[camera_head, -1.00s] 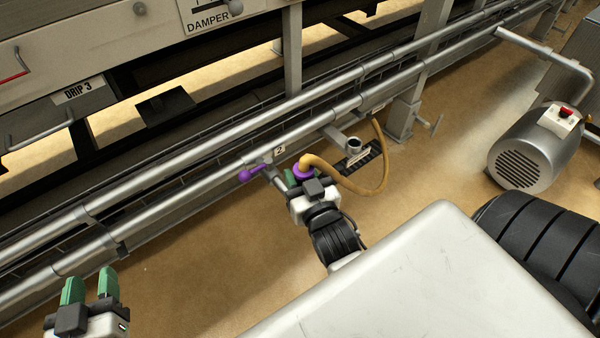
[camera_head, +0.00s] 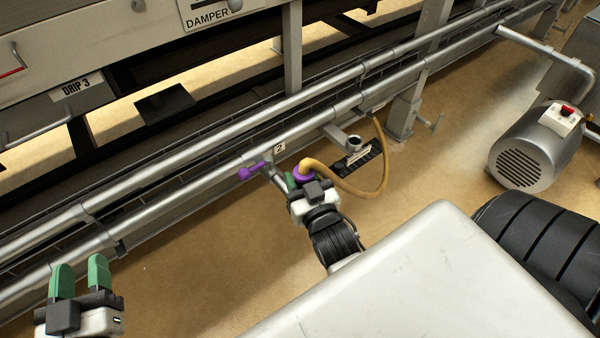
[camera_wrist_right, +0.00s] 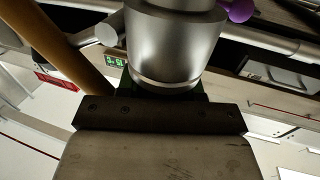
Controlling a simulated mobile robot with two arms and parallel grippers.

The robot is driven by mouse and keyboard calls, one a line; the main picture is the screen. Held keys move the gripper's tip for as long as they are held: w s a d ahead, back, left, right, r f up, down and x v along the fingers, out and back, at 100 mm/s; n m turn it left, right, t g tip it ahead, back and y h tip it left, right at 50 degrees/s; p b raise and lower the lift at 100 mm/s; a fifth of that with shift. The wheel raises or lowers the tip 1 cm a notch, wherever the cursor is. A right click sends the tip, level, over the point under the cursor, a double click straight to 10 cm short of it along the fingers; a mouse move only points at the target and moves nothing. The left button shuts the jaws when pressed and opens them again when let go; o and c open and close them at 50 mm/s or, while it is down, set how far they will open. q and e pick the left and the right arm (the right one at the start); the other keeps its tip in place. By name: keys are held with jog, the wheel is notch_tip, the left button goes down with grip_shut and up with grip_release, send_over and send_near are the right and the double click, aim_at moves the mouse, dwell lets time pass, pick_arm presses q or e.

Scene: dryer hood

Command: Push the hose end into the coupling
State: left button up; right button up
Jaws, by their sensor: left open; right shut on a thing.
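The tan hose (camera_head: 372,192) loops from the rail area to a hose end with a purple collar (camera_head: 303,174). My right gripper (camera_head: 292,181) is shut on the hose end, beside the short pipe coupling (camera_head: 275,176) under the "2" tag. A purple-handled valve (camera_head: 251,171) sits at that coupling. In the right wrist view a large metal cylinder (camera_wrist_right: 175,45) stands at the fingers, with the hose (camera_wrist_right: 68,48) to its left and the purple knob (camera_wrist_right: 238,10) behind. Whether hose end and coupling touch is hidden. My left gripper (camera_head: 79,282) is open and empty at lower left.
Long metal rails (camera_head: 180,155) run diagonally behind the coupling. A motor (camera_head: 537,147) stands at right.

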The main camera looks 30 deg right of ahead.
aim_at(299, 167)
jog(key=o, duration=0.9)
jog(key=shift+f, duration=0.1)
jog(key=shift+o, duration=1.1)
notch_tip(299, 167, up, 4)
jog(key=shift+f+p, duration=0.15)
jog(key=shift+p, duration=0.8)
jog(key=b, duration=0.3)
jog(key=shift+f, duration=0.25)
notch_tip(299, 167, up, 7)
jog(key=p, duration=0.6)
jog(key=shift+r+p, duration=0.7)
jog(key=shift+p, duration=0.4)
